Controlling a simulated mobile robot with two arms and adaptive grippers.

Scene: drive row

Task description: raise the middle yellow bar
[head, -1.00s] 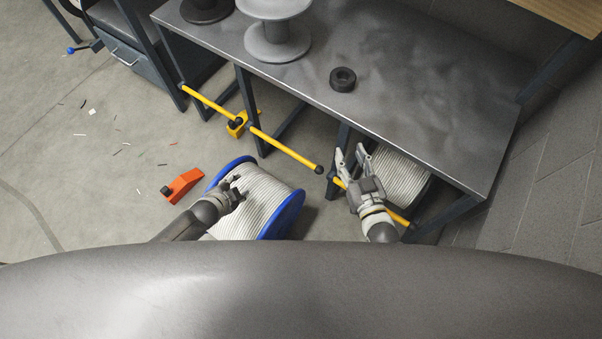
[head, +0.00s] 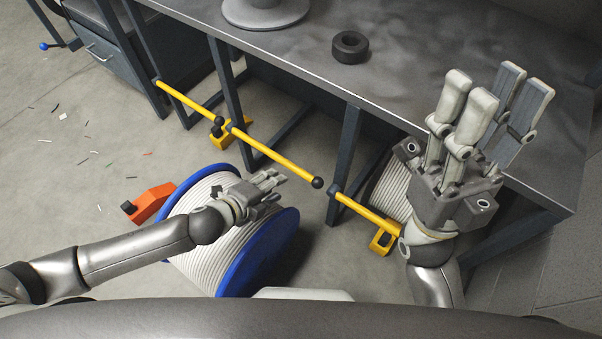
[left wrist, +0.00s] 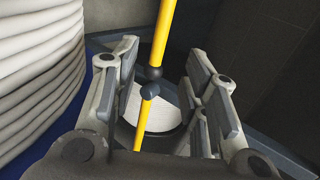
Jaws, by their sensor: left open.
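The middle yellow bar (head: 275,157) runs low along the bench front, its dark ball end close to the hinge of the right yellow bar (head: 365,212). My left gripper (head: 275,181) is open beside that ball end, above the cable reel. In the left wrist view, the middle bar (left wrist: 165,35) with its dark ball and the right bar (left wrist: 139,135) show between the open fingers (left wrist: 161,66); contact cannot be told. My right gripper (head: 495,98) is open and empty, raised in front of the bench. The left yellow bar (head: 185,98) is also low.
A large blue-rimmed cable reel (head: 195,240) stands on the floor under my left forearm, with an orange wedge (head: 152,203) at its left. The grey bench (head: 420,85) carries a black ring (head: 350,46). Another reel (head: 391,188) is under the bench. Bench legs stand behind the bars.

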